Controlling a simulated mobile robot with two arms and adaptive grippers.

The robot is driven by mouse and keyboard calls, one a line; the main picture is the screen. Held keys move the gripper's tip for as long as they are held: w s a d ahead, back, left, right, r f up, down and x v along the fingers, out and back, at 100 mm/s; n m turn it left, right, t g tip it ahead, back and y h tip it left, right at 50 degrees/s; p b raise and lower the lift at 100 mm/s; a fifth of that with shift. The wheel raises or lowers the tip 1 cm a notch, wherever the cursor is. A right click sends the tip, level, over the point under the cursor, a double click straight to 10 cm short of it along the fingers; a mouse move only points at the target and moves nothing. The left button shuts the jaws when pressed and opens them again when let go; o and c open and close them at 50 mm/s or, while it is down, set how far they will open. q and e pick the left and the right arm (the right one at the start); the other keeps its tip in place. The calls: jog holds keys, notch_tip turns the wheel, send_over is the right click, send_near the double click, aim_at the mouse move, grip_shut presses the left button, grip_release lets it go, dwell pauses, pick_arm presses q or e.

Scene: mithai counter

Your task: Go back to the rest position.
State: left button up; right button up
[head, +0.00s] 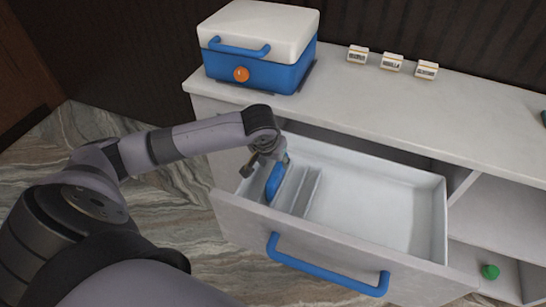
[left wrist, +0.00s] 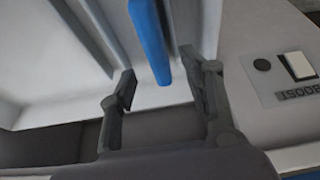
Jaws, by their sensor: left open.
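My left gripper (head: 264,164) is over the left end of the open drawer (head: 385,200), with its arm coming in from the left. In the left wrist view its two fingers (left wrist: 157,66) are spread apart. A long blue object (head: 274,182) stands out in the narrow left compartment of the drawer, just below the gripper. In the left wrist view the blue object (left wrist: 150,38) shows beyond and between the fingertips, with pale gaps on both sides; I see no finger gripping it. My right gripper is not in view.
The drawer has a blue handle (head: 325,268) and thin dividers at left. A blue cooler box with a white lid (head: 260,28) stands on the white counter (head: 450,112). Small labelled blocks (head: 392,62) stand behind. A green round object (head: 490,271) sits on the lower right shelf.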

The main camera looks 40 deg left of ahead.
pick_arm(q)
jog(key=shift+v, duration=1.1)
